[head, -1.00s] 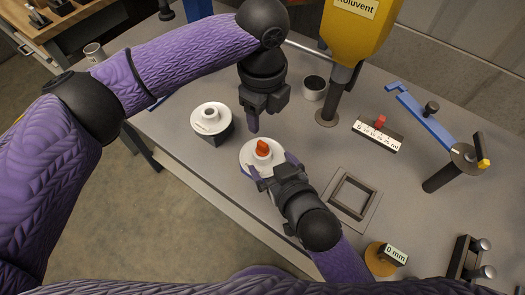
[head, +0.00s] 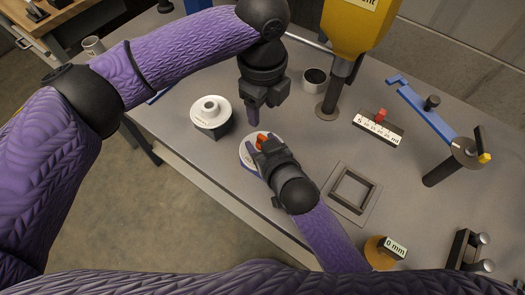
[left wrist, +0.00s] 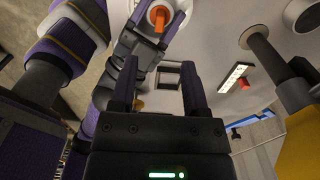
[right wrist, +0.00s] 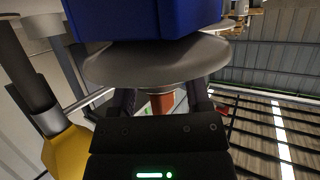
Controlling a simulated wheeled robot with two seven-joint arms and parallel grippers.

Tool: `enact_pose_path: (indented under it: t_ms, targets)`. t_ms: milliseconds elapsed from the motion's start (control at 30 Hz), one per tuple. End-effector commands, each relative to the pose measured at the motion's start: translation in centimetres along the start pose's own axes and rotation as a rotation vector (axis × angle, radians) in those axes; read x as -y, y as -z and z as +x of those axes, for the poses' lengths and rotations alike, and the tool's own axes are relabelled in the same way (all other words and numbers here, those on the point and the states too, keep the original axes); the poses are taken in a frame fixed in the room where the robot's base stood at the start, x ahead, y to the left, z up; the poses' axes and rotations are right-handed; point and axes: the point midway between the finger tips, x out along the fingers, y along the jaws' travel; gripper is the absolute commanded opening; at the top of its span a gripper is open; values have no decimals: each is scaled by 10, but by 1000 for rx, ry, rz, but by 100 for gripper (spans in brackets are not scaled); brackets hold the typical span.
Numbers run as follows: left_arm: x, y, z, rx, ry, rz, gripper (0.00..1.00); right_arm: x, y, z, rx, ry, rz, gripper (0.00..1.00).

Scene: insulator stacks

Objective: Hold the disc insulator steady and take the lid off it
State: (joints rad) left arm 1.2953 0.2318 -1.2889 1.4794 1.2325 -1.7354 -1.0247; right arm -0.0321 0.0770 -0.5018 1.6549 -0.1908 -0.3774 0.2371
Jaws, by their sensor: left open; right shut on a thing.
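A white disc (head: 247,152) with an orange knob (head: 261,141) on top stands on the table, partly hidden by my right gripper. My right gripper (head: 264,147) is shut on the knob. The right wrist view shows the knob (right wrist: 162,102) between its fingers, the disc's grey face (right wrist: 155,62) and a blue body (right wrist: 145,18) against it. The left wrist view also shows the knob (left wrist: 159,20). I cannot tell whether the disc is raised. My left gripper (head: 253,119) is open and empty, pointing down just behind the disc, apart from it.
Another white disc insulator (head: 210,108) stands on a dark base to the left. A square frame (head: 352,190), a scale block (head: 379,129) and a blue-armed fixture (head: 425,115) lie right.

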Motion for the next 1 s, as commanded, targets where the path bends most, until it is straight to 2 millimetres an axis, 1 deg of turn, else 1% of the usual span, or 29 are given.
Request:
enact_pose_path:
  t_ms: [33,67,267,300,333,433,500,567,667,900,1000]
  targets:
    - [0,0,0,0,0,0,59,0,0,0,0,0,0,7]
    - [0,0,0,0,0,0,59,0,0,0,0,0,0,0]
    - [0,0,0,0,0,0,59,0,0,0,1,0,0,0]
    - [0,0,0,0,0,0,55,0,0,0,1,0,0,0]
    - [0,0,-2,-1,1,0,48,0,0,0,1,0,0,0]
    - [1,-2,-21,-3,3,1,27,0,0,0,1,0,0,0]
    - [0,-4,-29,-2,2,1,26,0,0,0,1,0,0,0]
    - [0,-4,-26,-1,0,0,26,0,0,0,1,0,0,0]
    - [-1,-4,-10,-1,-3,-2,26,0,0,0,1,0,0,0]
    - [-1,-4,51,-2,-3,-2,26,0,0,0,1,0,0,0]
    - [-1,-4,71,-1,-1,-1,26,0,0,0,1,0,0,0]
